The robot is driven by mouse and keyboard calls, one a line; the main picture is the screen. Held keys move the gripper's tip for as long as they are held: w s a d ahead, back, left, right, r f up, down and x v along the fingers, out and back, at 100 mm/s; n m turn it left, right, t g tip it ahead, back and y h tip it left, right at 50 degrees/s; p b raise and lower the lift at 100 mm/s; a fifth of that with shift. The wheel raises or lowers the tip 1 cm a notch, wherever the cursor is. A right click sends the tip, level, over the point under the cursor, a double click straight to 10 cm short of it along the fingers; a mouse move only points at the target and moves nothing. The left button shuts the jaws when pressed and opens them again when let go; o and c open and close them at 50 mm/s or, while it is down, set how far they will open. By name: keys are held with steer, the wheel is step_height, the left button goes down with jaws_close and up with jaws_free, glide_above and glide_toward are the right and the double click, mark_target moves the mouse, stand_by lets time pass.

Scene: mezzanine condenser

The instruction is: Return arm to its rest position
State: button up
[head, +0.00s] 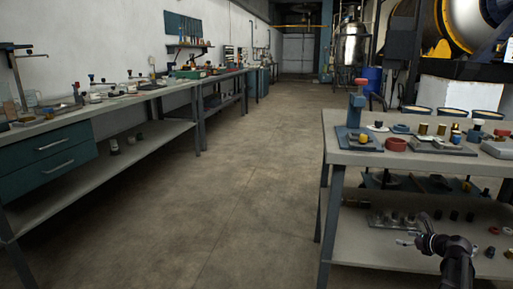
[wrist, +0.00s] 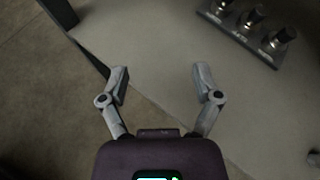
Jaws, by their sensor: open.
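My gripper (wrist: 160,80) shows in the wrist view with its two grey fingers spread apart and nothing between them. Beyond it are bare floor and the light surface of a shelf. In the head view my gripper (head: 405,238) is at the lower right, in front of the lower shelf of the right-hand workbench (head: 350,155). It is small and partly dark there. My arm enters from the bottom edge below it.
A dark rack (wrist: 240,33) with several metal knobs lies on the lower shelf (head: 350,250). Small items crowd the right benchtop. A long bench (head: 60,125) with teal drawers lines the left wall. The concrete floor (head: 230,170) between the benches is clear.

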steer(key=s+a+f+n+g+p, duration=0.2)
steer(key=s+a+n+g, duration=0.15)
steer(key=a+n, duration=0.65)
steer(key=s+a+f+n+g+p, duration=0.15)
steer(key=a+n+g, duration=0.3)
steer(key=a, duration=1.05)
steer(key=s+a+n+g+h+p, duration=0.3)
steer(key=s+a+n+g+h, duration=0.15)
steer(key=s+a+n, duration=1.05)
step_height(320, 180, up, 38)
steer(key=w+d+p, duration=0.1)
steer(key=d+p, duration=0.1)
steer(key=p, duration=3.6)
steer(key=shift+w+t, duration=0.35)
